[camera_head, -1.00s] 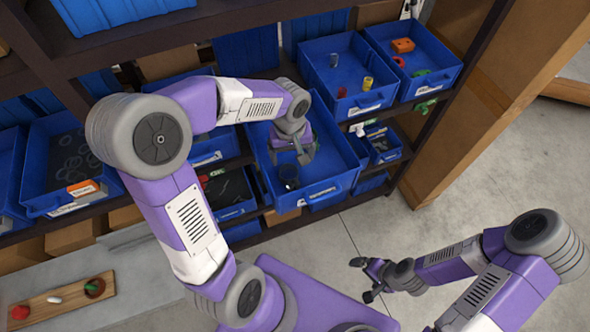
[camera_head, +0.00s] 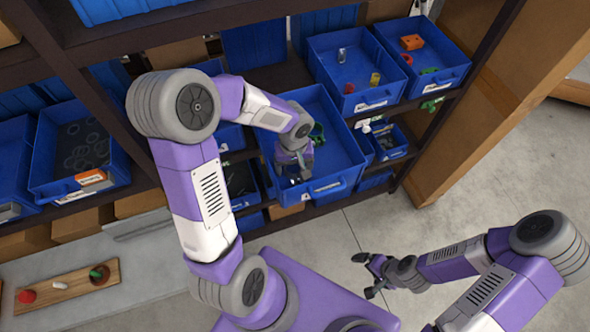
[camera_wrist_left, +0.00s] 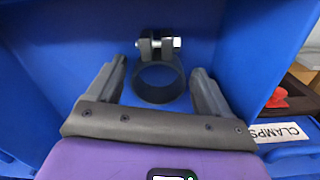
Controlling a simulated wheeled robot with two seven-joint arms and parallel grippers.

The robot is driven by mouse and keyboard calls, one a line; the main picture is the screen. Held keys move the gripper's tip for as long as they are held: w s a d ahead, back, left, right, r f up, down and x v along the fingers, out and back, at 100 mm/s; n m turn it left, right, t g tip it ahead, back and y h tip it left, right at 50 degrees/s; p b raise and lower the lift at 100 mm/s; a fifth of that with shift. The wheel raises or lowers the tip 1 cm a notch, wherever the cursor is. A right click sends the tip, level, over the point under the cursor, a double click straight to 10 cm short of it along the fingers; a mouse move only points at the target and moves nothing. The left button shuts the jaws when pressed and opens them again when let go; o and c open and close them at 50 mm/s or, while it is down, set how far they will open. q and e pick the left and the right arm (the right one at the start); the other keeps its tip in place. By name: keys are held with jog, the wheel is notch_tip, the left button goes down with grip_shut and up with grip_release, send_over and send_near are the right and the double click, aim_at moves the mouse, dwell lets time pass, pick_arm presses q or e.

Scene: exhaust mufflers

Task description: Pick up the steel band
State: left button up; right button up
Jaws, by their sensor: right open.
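The steel band (camera_wrist_left: 158,97) is a dark ring with a bolt across its top. It lies in a blue bin (camera_head: 335,185) on the shelf. My left gripper (camera_wrist_left: 158,70) is open in the left wrist view, one finger on each side of the band, with gaps between fingers and ring. In the head view my left gripper (camera_head: 296,172) reaches down into the front left part of that bin and mostly hides the band. My right gripper (camera_head: 366,275) is open and empty over the floor, away from the shelf.
Blue bins with small coloured parts (camera_head: 350,75) stand to the right of this bin. A bin of dark rings (camera_head: 80,145) is at left. The bin walls are close around my left gripper. A wooden board (camera_head: 68,284) with small items lies at lower left.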

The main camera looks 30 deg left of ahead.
pick_arm(q)
jog(key=c, duration=0.9)
jog(key=shift+c, duration=0.2)
